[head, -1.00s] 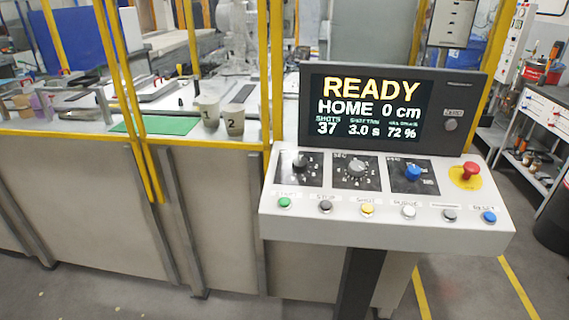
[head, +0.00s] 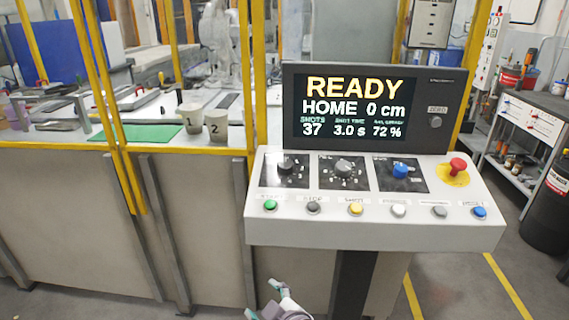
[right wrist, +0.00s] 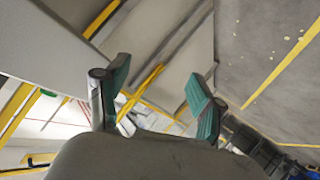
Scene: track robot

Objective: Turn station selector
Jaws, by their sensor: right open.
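The control panel (head: 375,228) has three rotary knobs on black plates: a black knob (head: 287,166) at left, a grey knob (head: 343,165) in the middle and a blue knob (head: 401,171) at right. Their labels are too small to read surely, so I cannot tell which is the station selector. My right gripper (head: 263,301) shows at the bottom edge of the head view, below and in front of the panel and apart from it. In the right wrist view the right gripper (right wrist: 157,88) is open with nothing between its green-padded fingers. My left gripper is out of view.
The screen (head: 354,106) reads READY, HOME 0 cm. A red stop button (head: 457,166) sits right of the knobs; a row of push buttons, from green (head: 270,205) to blue (head: 479,212), lies in front. Yellow posts (head: 247,80) and cups (head: 217,126) stand left.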

